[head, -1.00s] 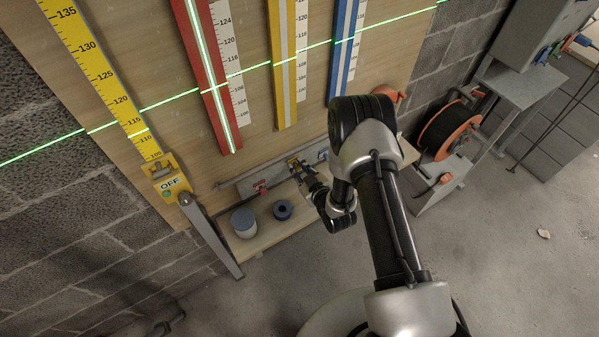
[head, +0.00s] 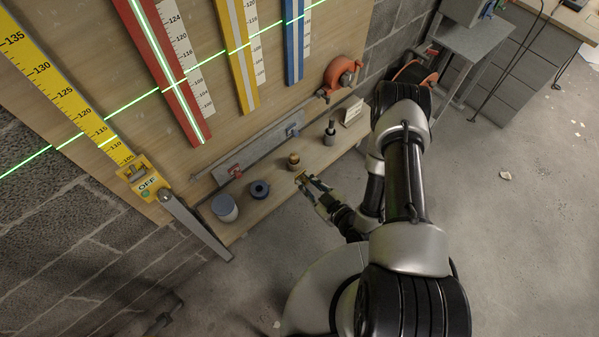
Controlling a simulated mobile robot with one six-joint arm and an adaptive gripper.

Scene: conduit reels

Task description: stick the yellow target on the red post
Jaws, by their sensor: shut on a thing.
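The red post (head: 180,104) stands on the plywood board at the upper left, with a pale strip down its middle and a paper scale beside it. A green laser line crosses it. My gripper (head: 307,182) is at the front edge of the wooden shelf, below and to the right of the red post, well apart from it. It is shut on a small yellow piece (head: 301,176), which looks like the yellow target. The piece is partly hidden by the fingers, and its markings are too small to read.
The shelf (head: 273,215) bears a grey-lidded tub (head: 224,207), a dark blue roll (head: 259,189), a small brown-topped pot (head: 293,160) and a dark-handled item (head: 329,135). A yellow post (head: 238,58) and a blue post (head: 293,45) stand right of the red one. A yellow staff (head: 60,88) leans left.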

